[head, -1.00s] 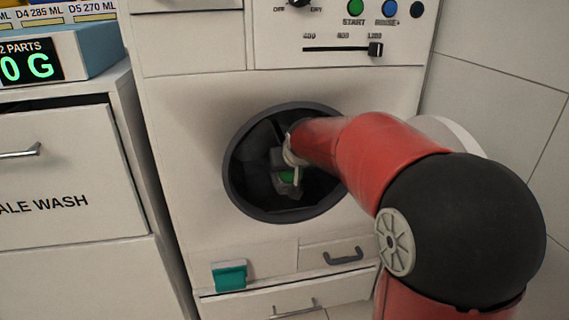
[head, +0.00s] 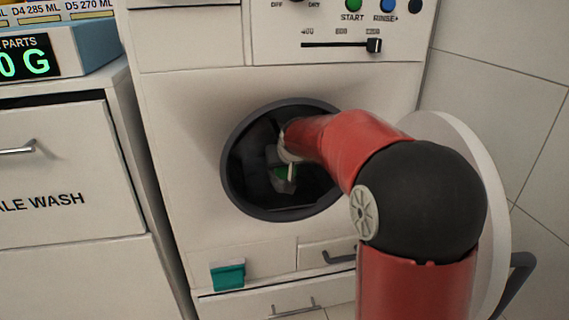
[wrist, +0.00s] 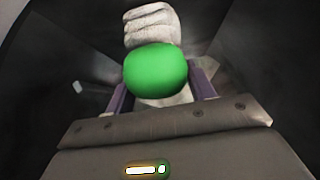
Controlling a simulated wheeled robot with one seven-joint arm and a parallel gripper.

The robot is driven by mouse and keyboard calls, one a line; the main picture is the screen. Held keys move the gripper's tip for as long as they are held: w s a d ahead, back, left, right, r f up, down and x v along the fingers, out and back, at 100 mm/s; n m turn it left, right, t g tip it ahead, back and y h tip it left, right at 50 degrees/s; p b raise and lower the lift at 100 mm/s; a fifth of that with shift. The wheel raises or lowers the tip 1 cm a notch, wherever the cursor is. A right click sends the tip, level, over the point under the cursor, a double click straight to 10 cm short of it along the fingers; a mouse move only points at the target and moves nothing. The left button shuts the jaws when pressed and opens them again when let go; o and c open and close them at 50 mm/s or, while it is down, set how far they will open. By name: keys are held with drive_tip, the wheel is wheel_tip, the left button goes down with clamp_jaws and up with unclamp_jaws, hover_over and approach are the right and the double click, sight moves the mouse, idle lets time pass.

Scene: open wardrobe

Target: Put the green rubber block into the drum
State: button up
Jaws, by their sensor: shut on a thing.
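The green rubber block (wrist: 156,72) shows in the wrist view as a rounded green shape between the two purple-edged fingers of my gripper (wrist: 160,90). My gripper (head: 284,178) is inside the round dark opening of the drum (head: 248,190) and is shut on the block. The drum's dark inner walls surround the gripper in the wrist view. Whether the block touches the drum's inside cannot be told. My arm hides the right part of the opening.
A pale, folded cloth-like thing (wrist: 150,22) lies beyond the block inside the drum. The round white door (head: 485,150) stands open at the right, behind my arm. A teal thing (head: 228,275) sits at the machine's lower front. A drawer cabinet (head: 60,160) stands at the left.

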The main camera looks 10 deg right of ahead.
drive_tip(key=shift+f, duration=0.25)
drive_tip(key=o, duration=1.2)
drive_tip(key=shift+c, duration=0.2)
drive_tip(key=shift+r, duration=0.25)
drive_tip(key=p+v, duration=0.2)
drive_tip(key=v, duration=1)
drive_tip(key=s+f+g, duration=0.1)
drive_tip(key=s+f, duration=0.3)
drive_tip(key=s, duration=1)
drive_tip(key=s+f+g, duration=0.2)
drive_tip(key=s+f, duration=0.2)
drive_tip(key=s, duration=1.1)
drive_tip(key=shift+f, duration=0.2)
